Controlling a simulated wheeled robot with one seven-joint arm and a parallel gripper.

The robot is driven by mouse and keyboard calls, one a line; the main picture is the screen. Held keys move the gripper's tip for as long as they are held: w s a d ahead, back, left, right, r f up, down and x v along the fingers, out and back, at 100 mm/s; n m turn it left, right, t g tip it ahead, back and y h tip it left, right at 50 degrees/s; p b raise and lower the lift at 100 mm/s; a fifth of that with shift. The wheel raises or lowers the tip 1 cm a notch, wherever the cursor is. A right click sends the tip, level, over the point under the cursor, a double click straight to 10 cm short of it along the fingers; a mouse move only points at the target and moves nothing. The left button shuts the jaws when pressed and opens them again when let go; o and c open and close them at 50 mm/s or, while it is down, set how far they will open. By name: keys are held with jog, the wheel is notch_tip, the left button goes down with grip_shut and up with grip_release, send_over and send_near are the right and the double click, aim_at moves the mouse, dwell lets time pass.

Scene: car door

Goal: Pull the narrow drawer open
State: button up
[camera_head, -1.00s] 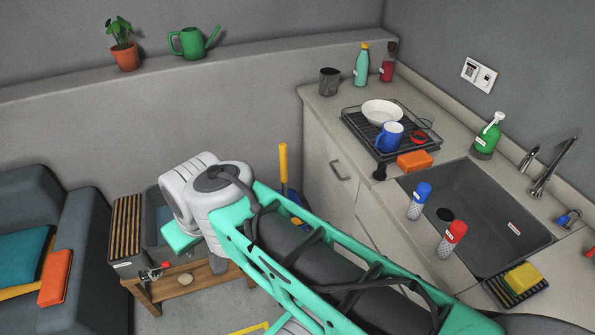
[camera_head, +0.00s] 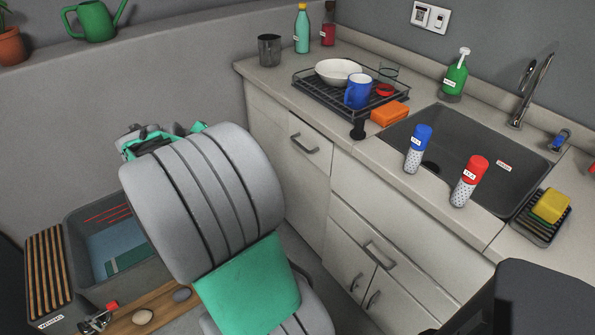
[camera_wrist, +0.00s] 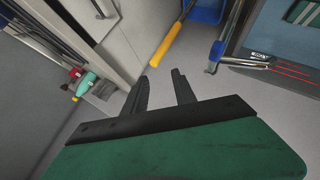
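In the wrist view a pale front with a bar handle (camera_wrist: 104,9) shows at the upper left, partly out of frame. My gripper (camera_wrist: 158,82) has its two dark fingers spread apart with nothing between them. It is apart from the handle. In the head view my arm's large grey joint hides the gripper's fingers.
A wide drawer (camera_head: 375,240) and cabinet doors are right of the narrow front. The counter holds a dish rack (camera_head: 320,88), a sink (camera_head: 490,140) and two spray cans. A grey crate (camera_head: 85,220) stands at left. A yellow handle (camera_wrist: 170,40) rises near my fingers in the wrist view.

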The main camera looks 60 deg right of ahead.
jog(key=s+d+f+g+h+b, duration=0.2)
jog(key=s+d+f+b, duration=0.1)
jog(key=d+f, duration=0.4)
jog(key=s+d+f+g+h+b, duration=0.1)
jog(key=s+d+f+h+b, duration=0.25)
jog(key=d, duration=0.55)
jog(key=n+g+b, duration=0.1)
jog(key=g+b, duration=0.1)
jog(key=b, duration=0.2)
send_near(299, 145)
jog(key=d+f, duration=0.2)
jog(key=d, duration=0.1)
jog(key=shift+h, duration=0.45)
jog(key=d, duration=0.5)
jog(key=d+f, duration=0.1)
jog(key=d, duration=0.1)
jog(key=shift+s+d, duration=0.1)
jog(key=shift+d, duration=0.15)
jog(key=shift+r, duration=0.1)
grip_shut()
